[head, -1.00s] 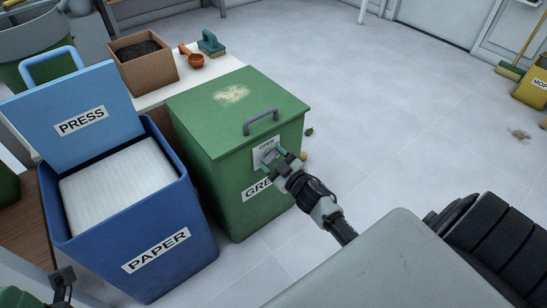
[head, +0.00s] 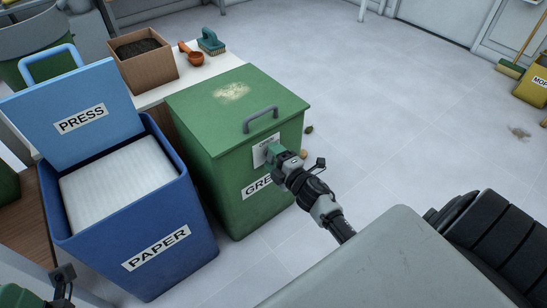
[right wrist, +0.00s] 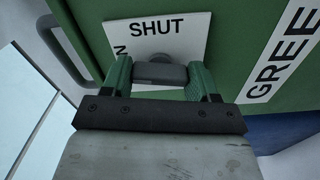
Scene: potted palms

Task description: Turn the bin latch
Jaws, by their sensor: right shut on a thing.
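The green bin (head: 235,160) stands in the middle of the head view, its lid down with a grey handle (head: 261,119) on top. On its front is a white plate (right wrist: 185,35) reading SHUT, with an N of a second, partly covered word at its left. A grey latch (right wrist: 160,74) sits on this plate. My right gripper (head: 274,153) is at the bin's front, and its green fingers are shut on the latch, one at each side. It hides the latch in the head view. My left gripper (head: 62,281) shows only partly at the bottom left corner, away from the green bin.
A blue PAPER bin (head: 150,245) with its PRESS lid (head: 75,90) raised stands close at the left. Behind are a cardboard box (head: 143,62), an orange scoop (head: 192,59) and a brush (head: 210,42) on a white top. The floor (head: 400,130) at right is mostly clear.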

